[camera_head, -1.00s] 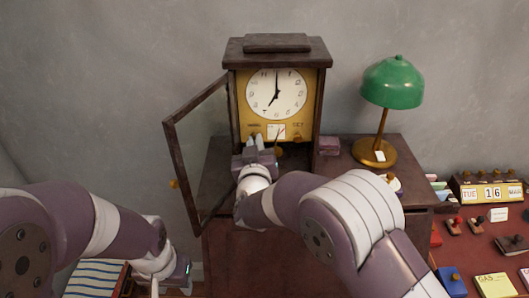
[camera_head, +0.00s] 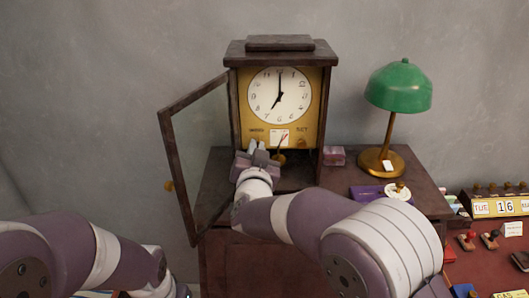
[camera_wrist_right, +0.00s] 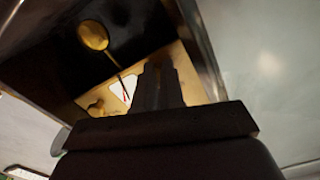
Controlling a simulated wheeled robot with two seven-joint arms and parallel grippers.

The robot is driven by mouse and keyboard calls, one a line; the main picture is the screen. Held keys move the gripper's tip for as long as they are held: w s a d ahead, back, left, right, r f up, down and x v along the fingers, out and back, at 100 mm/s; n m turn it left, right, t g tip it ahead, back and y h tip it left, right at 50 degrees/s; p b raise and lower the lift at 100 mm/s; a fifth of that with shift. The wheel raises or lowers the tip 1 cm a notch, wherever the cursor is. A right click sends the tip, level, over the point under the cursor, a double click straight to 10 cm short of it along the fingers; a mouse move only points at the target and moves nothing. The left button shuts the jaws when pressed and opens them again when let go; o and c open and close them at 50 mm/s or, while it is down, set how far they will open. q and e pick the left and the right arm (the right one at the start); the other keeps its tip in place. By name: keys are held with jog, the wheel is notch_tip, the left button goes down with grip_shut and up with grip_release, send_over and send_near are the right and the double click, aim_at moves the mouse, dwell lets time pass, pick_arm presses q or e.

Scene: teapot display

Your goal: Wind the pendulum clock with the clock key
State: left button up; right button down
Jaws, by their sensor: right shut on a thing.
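The pendulum clock (camera_head: 279,95) stands on the cabinet with its glass door (camera_head: 200,150) swung open to the left. Its white dial and gold plate face me, and the hands read about seven. The pendulum bob (camera_head: 279,159) hangs below the plate and shows in the wrist view (camera_wrist_right: 93,35). My right gripper (camera_head: 257,150) is at the plate's lower left, below the left-hand lettering. Its fingers (camera_wrist_right: 158,85) are shut close to the plate. The clock key is not clearly visible; the fingers hide what they hold. My left gripper (camera_head: 181,291) is mostly cut off at the bottom edge.
A green lamp (camera_head: 398,88) stands right of the clock. A small pinkish box (camera_head: 334,156) sits beside the clock, and a purple item (camera_head: 367,193) lies near the cabinet's front. A date block (camera_head: 497,207) and stamps are on the red table at right.

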jog(key=shift+d+r, duration=0.1)
jog(key=shift+r, duration=0.3)
jog(key=c, duration=1.3)
grip_release()
jog(key=shift+d+f, duration=0.15)
jog(key=s+b, duration=0.1)
jog(key=s, duration=1.2)
jog(key=shift+d, duration=0.1)
